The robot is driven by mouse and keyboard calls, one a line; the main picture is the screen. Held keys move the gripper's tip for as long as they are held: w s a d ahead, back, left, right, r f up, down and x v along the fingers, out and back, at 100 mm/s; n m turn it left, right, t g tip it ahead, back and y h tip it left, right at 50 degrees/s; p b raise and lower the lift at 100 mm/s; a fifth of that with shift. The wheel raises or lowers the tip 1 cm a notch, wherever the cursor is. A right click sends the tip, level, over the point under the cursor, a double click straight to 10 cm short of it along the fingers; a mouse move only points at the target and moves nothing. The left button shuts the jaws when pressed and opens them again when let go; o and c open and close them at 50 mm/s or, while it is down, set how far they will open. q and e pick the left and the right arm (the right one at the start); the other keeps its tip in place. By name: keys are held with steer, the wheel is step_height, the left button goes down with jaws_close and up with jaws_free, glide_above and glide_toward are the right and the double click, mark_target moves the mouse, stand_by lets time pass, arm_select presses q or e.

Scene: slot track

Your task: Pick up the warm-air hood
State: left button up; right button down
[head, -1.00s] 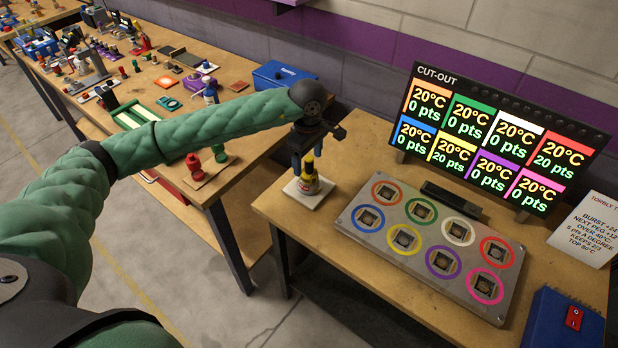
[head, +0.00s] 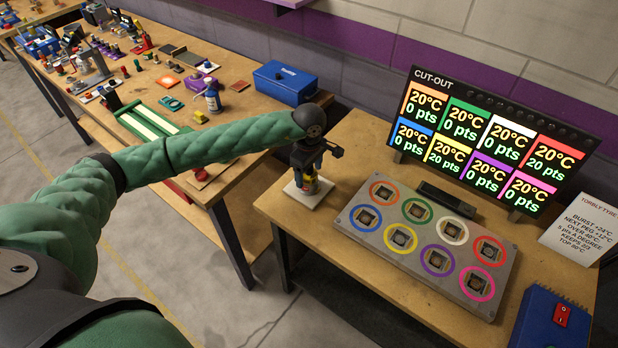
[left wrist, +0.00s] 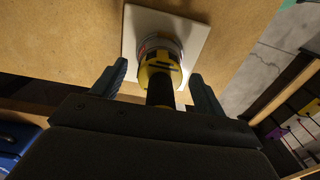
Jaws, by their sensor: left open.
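The warm-air hood (head: 311,186), a small yellow, red and black piece, stands upright on a white square pad (head: 293,192) at the near left of the right-hand table. My left gripper (head: 308,170) points down over it and hides its upper part in the head view. In the left wrist view the hood (left wrist: 160,66) stands between the two open fingers of my left gripper (left wrist: 160,82), with a gap on each side. Its dark top end points toward the camera, and the pad (left wrist: 197,32) lies beyond. My right gripper is not in view.
A grey panel (head: 388,249) with several coloured rings lies right of the pad. The cut-out display (head: 485,140) stands behind it. A blue switch box (head: 540,322) and a printed card (head: 585,225) are at the right. The cluttered left table (head: 230,115) stands across a gap.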

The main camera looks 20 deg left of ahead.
arm_select(q)
steer(key=c, duration=1.3)
steer(key=shift+c, duration=0.6)
steer(key=shift+r, duration=0.2)
